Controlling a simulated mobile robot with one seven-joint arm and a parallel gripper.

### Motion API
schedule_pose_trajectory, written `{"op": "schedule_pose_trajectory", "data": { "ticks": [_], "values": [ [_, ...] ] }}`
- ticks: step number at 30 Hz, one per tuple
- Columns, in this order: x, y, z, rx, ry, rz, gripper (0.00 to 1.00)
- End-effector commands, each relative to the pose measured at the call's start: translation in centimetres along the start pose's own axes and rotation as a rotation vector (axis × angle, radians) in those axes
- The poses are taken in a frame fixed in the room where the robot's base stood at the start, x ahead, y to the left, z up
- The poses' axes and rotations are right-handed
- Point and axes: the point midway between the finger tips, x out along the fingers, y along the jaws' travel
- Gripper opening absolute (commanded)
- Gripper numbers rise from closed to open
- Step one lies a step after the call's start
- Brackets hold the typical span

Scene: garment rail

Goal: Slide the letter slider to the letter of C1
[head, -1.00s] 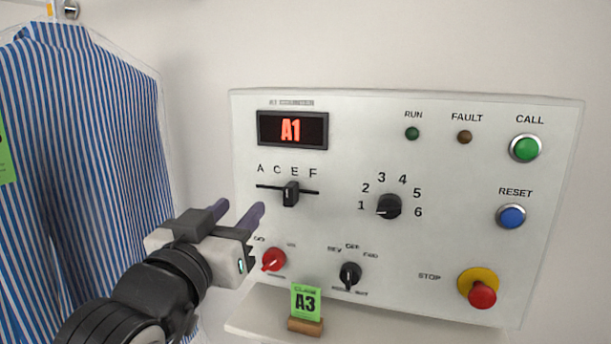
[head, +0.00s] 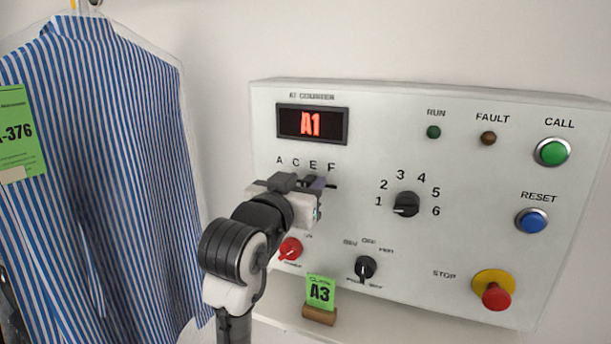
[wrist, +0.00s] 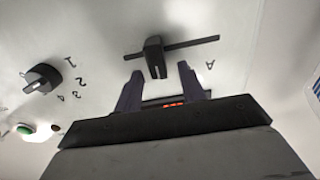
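The letter slider's black knob (wrist: 155,57) stands near the middle of its dark slot (wrist: 195,42) in the wrist view, which sees the panel upside down. My gripper (head: 305,183) is at the slot in the head view and hides the knob there. The letters A C E F (head: 305,164) run above it. In the wrist view my gripper (wrist: 160,70) is open, its two fingers on either side of the knob with gaps, not clamped. The letter A (wrist: 209,64) shows beside one finger; the other letters are hidden there. The display (head: 312,124) reads A1.
Right of the slider is the number dial (head: 406,204). Below are a red knob (head: 290,248) and a black selector (head: 366,267). CALL (head: 552,152), RESET (head: 532,221) and STOP (head: 495,295) are at the right. A green A3 tag (head: 320,291) stands below; a striped shirt (head: 105,180) hangs left.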

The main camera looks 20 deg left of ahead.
Motion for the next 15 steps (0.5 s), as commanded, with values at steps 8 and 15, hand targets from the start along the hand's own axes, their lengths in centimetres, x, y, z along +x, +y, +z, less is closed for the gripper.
{"op": "schedule_pose_trajectory", "data": {
  "ticks": [8,15],
  "values": [
    [1.32,0.04,0.02,0.000,0.000,0.000,0.40],
    [1.29,0.05,0.02,0.000,0.001,0.000,0.32]
  ]
}}
